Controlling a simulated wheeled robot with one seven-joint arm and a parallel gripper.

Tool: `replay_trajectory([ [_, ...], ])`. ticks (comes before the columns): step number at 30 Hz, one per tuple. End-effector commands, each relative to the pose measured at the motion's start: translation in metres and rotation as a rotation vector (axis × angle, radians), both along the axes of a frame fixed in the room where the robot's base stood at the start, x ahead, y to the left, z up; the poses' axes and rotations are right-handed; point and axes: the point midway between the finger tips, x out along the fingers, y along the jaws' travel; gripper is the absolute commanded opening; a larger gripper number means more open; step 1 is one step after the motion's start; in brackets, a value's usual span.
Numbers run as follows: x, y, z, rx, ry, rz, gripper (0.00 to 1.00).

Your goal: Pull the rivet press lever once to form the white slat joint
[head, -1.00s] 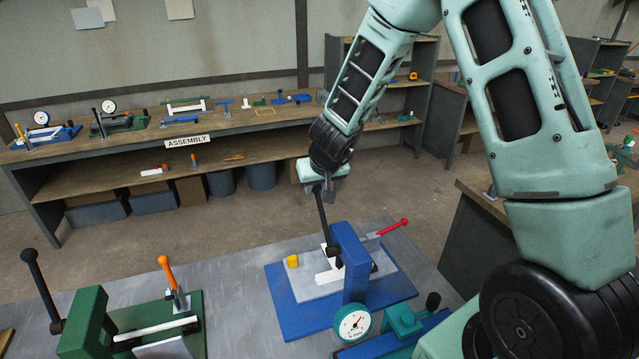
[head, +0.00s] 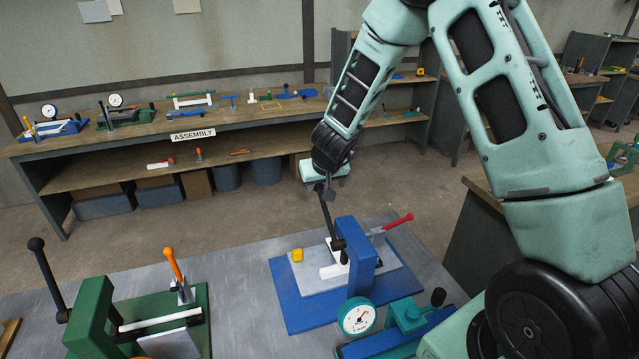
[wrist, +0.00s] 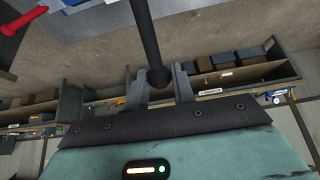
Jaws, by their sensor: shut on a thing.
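The blue rivet press (head: 357,262) stands on a blue base on the grey table. Its black lever (head: 328,219) rises steeply, its top tilted a little to the left. My gripper (head: 325,190) is shut on the lever's top end. In the wrist view, the lever's ball knob (wrist: 158,77) sits between the two fingers of my gripper (wrist: 164,84). A white slat (head: 334,270) lies on the press bed beneath the blue frame. The frame and lever partly hide it, and I cannot make out the joint.
A dial gauge (head: 357,317) is in front. A green press (head: 95,318) with its own lever and an orange-handled clamp (head: 174,268) stands at left. The assembly bench (head: 130,140) is behind.

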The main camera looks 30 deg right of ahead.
Motion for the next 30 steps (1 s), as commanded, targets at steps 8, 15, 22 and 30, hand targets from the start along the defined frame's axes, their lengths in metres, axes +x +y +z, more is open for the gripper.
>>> replay_trajectory([
  [8,-0.007,0.001,0.010,-0.002,-0.001,0.001,0.11],
  [15,-0.026,0.005,0.030,-0.001,0.001,0.000,0.11],
  [22,-0.041,0.008,0.046,-0.001,0.001,0.002,0.11],
  [30,-0.043,0.009,0.048,0.000,-0.001,0.000,0.11],
])
